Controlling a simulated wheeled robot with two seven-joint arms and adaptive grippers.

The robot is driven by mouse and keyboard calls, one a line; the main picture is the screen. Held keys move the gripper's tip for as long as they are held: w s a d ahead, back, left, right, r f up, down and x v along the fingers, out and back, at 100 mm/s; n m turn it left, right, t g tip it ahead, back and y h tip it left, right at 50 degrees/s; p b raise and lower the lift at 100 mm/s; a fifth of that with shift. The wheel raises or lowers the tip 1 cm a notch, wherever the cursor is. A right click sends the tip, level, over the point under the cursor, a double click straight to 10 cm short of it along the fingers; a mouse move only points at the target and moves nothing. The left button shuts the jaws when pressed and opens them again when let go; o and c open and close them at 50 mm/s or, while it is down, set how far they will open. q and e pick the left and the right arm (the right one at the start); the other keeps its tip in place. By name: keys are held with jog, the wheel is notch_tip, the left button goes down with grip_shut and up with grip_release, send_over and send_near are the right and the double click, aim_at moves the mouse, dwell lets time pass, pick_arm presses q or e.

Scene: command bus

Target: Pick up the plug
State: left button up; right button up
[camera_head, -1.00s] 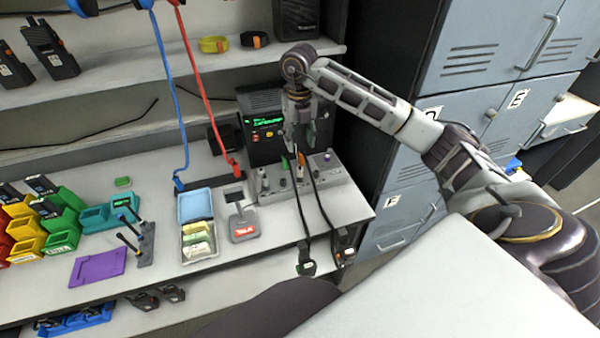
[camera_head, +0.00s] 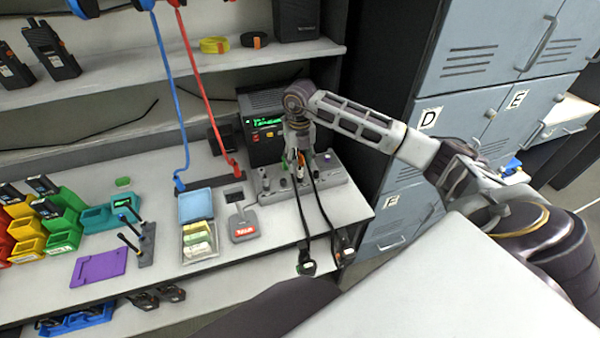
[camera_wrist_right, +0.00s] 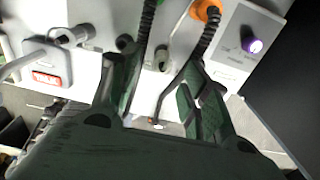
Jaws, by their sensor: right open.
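A grey panel box (camera_head: 330,177) stands on the bench and has plugs set in it. An orange plug (camera_wrist_right: 207,12) with a black ribbed cable sleeve shows at the top of the right wrist view. In the head view the gripper partly hides the plugs. My left gripper is not in view.
A dark radio unit (camera_head: 262,120) with a green display stands behind the panel. Two black cables hang over the bench's front edge. A grey device with a red label (camera_head: 243,232) and a card box (camera_head: 198,240) stand left of the panel. Blue lockers (camera_head: 470,110) are at right.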

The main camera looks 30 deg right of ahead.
aim_at(300, 166)
jog(key=shift+f, duration=0.1)
dwell(0.3)
jog(key=shift+w+d+f+p, duration=0.1)
jog(key=shift+f+p, duration=0.1)
jog(key=shift+f, duration=1.05)
jog(key=shift+d+f+p, duration=0.1)
jog(key=shift+f+p, duration=0.1)
jog(key=shift+f, duration=1.05)
jog(key=shift+c, duration=0.5)
jog(key=c, duration=0.9)
